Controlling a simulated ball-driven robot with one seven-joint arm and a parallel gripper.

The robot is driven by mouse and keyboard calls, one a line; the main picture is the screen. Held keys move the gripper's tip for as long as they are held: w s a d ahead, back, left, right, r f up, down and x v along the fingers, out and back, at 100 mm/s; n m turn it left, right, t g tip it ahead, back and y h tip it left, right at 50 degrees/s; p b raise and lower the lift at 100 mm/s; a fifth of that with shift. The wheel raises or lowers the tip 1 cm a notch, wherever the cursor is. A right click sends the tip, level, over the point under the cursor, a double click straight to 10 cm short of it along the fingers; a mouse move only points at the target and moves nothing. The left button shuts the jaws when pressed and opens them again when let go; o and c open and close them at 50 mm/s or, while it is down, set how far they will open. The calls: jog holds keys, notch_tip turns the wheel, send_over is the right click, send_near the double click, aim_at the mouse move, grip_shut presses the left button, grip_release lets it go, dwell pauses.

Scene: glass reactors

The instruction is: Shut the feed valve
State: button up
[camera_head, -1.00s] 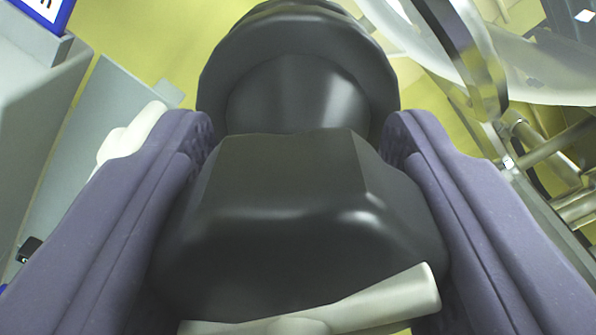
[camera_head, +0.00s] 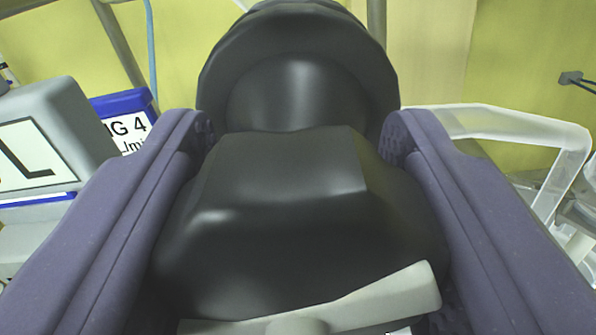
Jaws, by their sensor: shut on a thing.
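A dark grey-black handle (camera_head: 290,185) fills the middle of the camera view. It has a raised block in front and a round, wider part behind. My gripper (camera_head: 300,128) has its two purple fingers against the left and right sides of the block, shut on it. A pale lever-like bar (camera_head: 390,297) crosses below the block at the bottom edge. I take the handle to be that of the feed valve, but no marking on it shows. The valve body behind it is hidden.
A translucent, frame-like part (camera_head: 500,122) stands at the right, close beyond the right finger. A yellow wall (camera_head: 520,50) lies behind.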

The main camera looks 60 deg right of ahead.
jog(key=m, duration=1.2)
jog(key=shift+m+b, duration=0.35)
jog(key=shift+m, duration=0.05)
jog(key=m, duration=0.3)
jog(key=shift+m, duration=0.3)
jog(key=m, duration=0.3)
jog(key=shift+f+m, duration=0.1)
jog(key=shift+m, duration=0.2)
jog(key=m, duration=0.2)
jog(key=shift+m, duration=0.4)
jog(key=shift+m+p, duration=0.9)
jog(key=shift+p, duration=0.1)
jog(key=m+p, duration=0.1)
jog(key=p, duration=0.2)
jog(key=r+m+p, duration=0.1)
jog(key=m+p, duration=0.1)
jog(key=p, duration=0.1)
jog(key=shift+p, duration=0.4)
jog(key=m+p, duration=0.2)
jog(key=p, duration=0.6)
jog(key=m+p, duration=0.2)
jog(key=p, duration=0.8)
jog(key=shift+f+p, duration=0.1)
jog(key=shift+p, duration=0.95)
jog(key=shift+f+m+p, duration=0.25)
jog(key=shift+m+p, duration=0.15)
jog(key=shift+p, duration=0.45)
jog(key=shift+f+p, duration=0.25)
jog(key=shift+p, duration=0.05)
